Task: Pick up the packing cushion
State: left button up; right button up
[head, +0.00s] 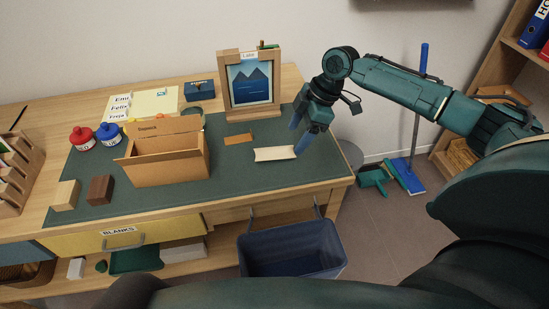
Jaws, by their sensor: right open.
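A small cream, flat piece, which looks like the packing cushion (275,154), lies on the dark green mat right of the cardboard box. My right gripper (299,136) is open, with its blue fingers pointing down at the cushion's right end. The fingers are close to that end; I cannot tell whether they touch it. Nothing shows between them. My left gripper is not in view.
The open cardboard box (168,170) stands on the mat (245,182). A brown flat piece (238,139) and a framed mountain picture (251,85) are behind the cushion. A blue bin (290,250) hangs at the desk's front. The mat in front of the cushion is clear.

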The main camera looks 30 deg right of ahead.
aim_at(283, 155)
jog(key=x, duration=0.8)
jog(key=shift+w+a+r, duration=0.1)
jog(key=shift+a+r, duration=0.05)
jog(key=shift+a, duration=0.1)
jog(key=c, duration=1)
